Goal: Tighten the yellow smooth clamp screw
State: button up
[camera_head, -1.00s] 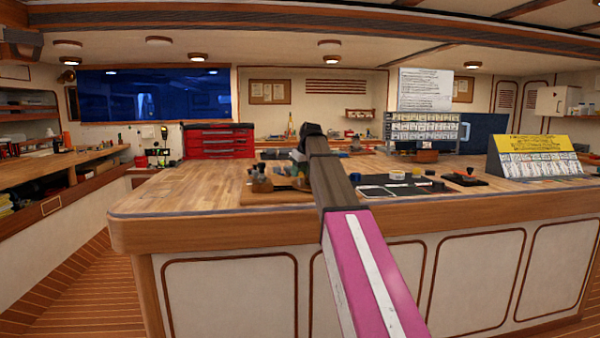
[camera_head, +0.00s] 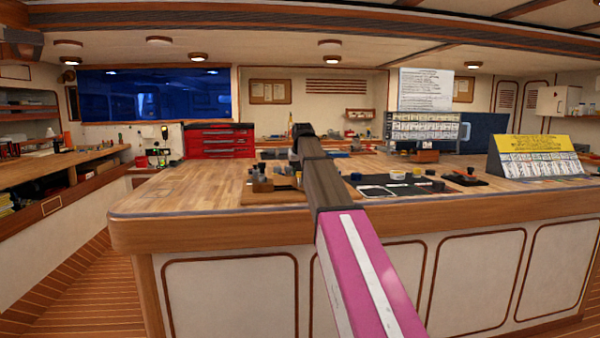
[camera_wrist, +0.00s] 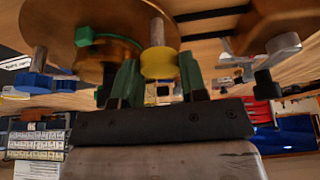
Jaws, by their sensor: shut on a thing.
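The yellow smooth clamp screw (camera_wrist: 159,63) shows in the wrist view as a round yellow knob on a grey metal shaft beside a large brass-coloured round part (camera_wrist: 120,20). My gripper (camera_wrist: 158,80) has one green finger on each side of the yellow knob and is shut on it. In the head view my arm hides the gripper and the yellow screw.
In the wrist view, a green knob (camera_wrist: 86,37) sits left of the yellow one, and a blue knob (camera_wrist: 40,82) farther left. A grey lever-like part (camera_wrist: 283,48) is at right. The wooden bench top (camera_head: 190,190) is clear at left.

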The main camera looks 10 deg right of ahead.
jog(key=m+h, duration=0.1)
jog(key=m, duration=0.2)
jog(key=m+h, duration=0.1)
jog(key=m, duration=0.2)
jog(key=shift+w+a+g+h, duration=0.1)
jog(key=shift+a+g+h, duration=0.1)
jog(key=shift+g+h, duration=0.1)
jog(key=m, duration=0.3)
jog(key=m+g+h, duration=0.1)
jog(key=m, duration=0.2)
jog(key=shift+a+g, duration=0.1)
jog(key=shift+g, duration=0.2)
jog(key=o, duration=0.9)
jog(key=shift+r, duration=0.1)
jog(key=v, duration=1)
jog(key=shift+a+r, duration=0.25)
